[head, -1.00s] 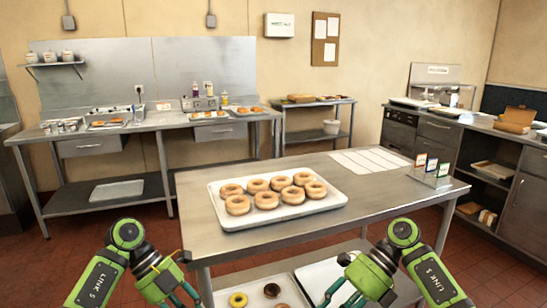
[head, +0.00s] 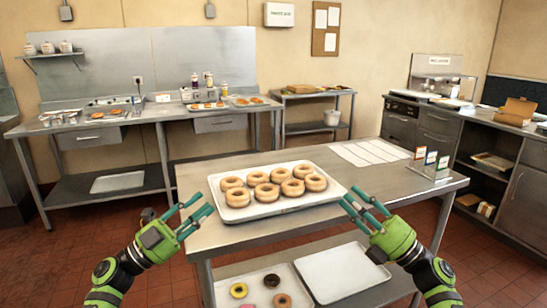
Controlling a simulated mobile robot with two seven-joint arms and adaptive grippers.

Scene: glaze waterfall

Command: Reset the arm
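My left gripper (head: 196,217) is raised at the near left of the steel table (head: 240,237), with its teal fingers apart and nothing between them. My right gripper (head: 361,206) is at the near right of the tray, also with its fingers apart and empty. A white tray (head: 270,210) with several plain ring doughnuts (head: 265,192) lies on the table between and beyond the two grippers. Neither gripper appears to hold anything.
On the table, white sheets (head: 370,152) lie at the back and a small card stand (head: 429,166) at the right. The lower shelf has a tray of coloured doughnuts (head: 239,290) and an empty white tray (head: 342,273). Counters (head: 150,115) line the back wall and right side.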

